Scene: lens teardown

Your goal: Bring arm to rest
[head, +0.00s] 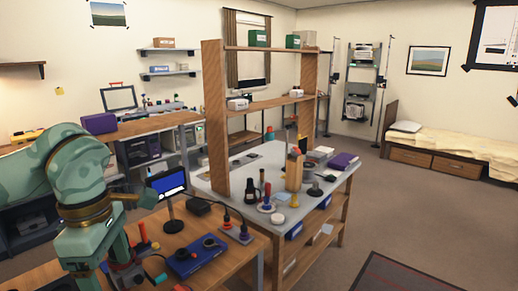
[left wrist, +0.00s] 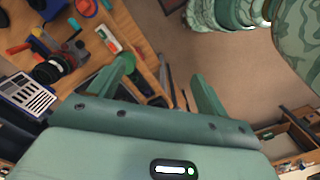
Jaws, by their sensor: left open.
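My left arm (head: 70,165), green with brass-coloured bands, comes in from the left in the head view and bends down in front of the wooden workbench. In the left wrist view my left gripper (left wrist: 160,76) is open, with its two green fingers wide apart. Nothing is held between them. Bench edge, tools and brown floor show beyond the fingers; I cannot tell how high above them the gripper is. My right gripper is in neither view.
The near wooden bench holds a blue case (head: 194,257), a small screen (head: 166,184) on a stand and several tools. A grey-topped table (head: 240,180) with a wooden shelf frame (head: 215,120) stands beyond. Open carpet (head: 420,215) lies to the right, with a bed (head: 440,150) behind.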

